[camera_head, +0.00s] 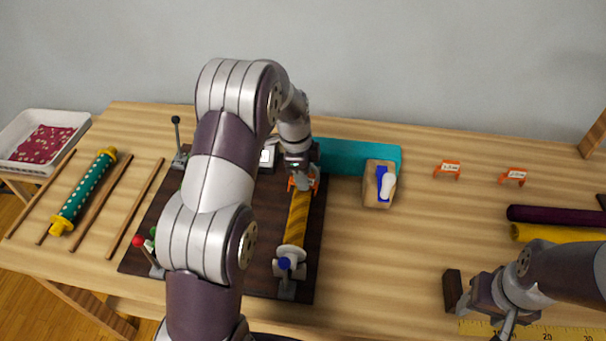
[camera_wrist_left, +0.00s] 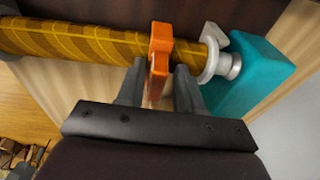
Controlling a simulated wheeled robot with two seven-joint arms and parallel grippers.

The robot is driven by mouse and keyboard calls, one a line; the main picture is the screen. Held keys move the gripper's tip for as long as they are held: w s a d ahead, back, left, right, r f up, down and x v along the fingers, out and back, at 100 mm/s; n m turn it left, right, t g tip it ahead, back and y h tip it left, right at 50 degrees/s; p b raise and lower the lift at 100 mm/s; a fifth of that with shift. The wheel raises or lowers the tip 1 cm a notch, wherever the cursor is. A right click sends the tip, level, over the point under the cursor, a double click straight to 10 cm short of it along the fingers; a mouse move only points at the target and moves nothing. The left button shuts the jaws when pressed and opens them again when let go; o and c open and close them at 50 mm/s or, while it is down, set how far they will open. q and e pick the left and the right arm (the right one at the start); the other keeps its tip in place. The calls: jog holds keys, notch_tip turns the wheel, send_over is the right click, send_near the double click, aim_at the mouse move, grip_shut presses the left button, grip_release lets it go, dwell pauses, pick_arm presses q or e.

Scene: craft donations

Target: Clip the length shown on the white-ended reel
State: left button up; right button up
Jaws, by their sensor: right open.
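The reel carries a roll of yellow patterned cloth (camera_head: 297,215) between pale ends, with a white end disc (camera_head: 291,257) nearest me; the cloth also fills the upper left of the left wrist view (camera_wrist_left: 90,43). My left gripper (camera_head: 303,181) is at the reel's far end. Its fingers (camera_wrist_left: 160,80) are on either side of an orange clip (camera_wrist_left: 159,50), which lies across the cloth close to the white far disc (camera_wrist_left: 212,55). The clip's label is hidden. My right gripper (camera_head: 505,318) is open and empty at the lower right, partly hidden by its own arm.
Two labelled orange clips (camera_head: 447,169) (camera_head: 513,176) stand at the right. A teal block (camera_head: 345,157) and a cardboard-coloured box (camera_head: 370,190) are beside the reel. A green dotted roll (camera_head: 85,190) lies left. My left arm hides much of the dark board (camera_head: 310,235).

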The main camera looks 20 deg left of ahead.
pick_arm(q)
jog(key=shift+s+d+f+g, duration=0.2)
jog(key=shift+s+f+g, duration=0.1)
jog(key=shift+s+f, duration=0.45)
jog(key=shift+w+a+r, duration=0.1)
jog(key=shift+w+r, duration=0.1)
jog(key=shift+r, duration=0.1)
jog(key=r, duration=0.4)
jog(key=a+r, duration=0.1)
jog(key=r, duration=0.2)
jog(key=shift+w, duration=0.25)
notch_tip(320, 180, up, 6)
jog(key=p, duration=0.4)
jog(key=shift+a+r, duration=0.15)
jog(key=shift+a, duration=0.15)
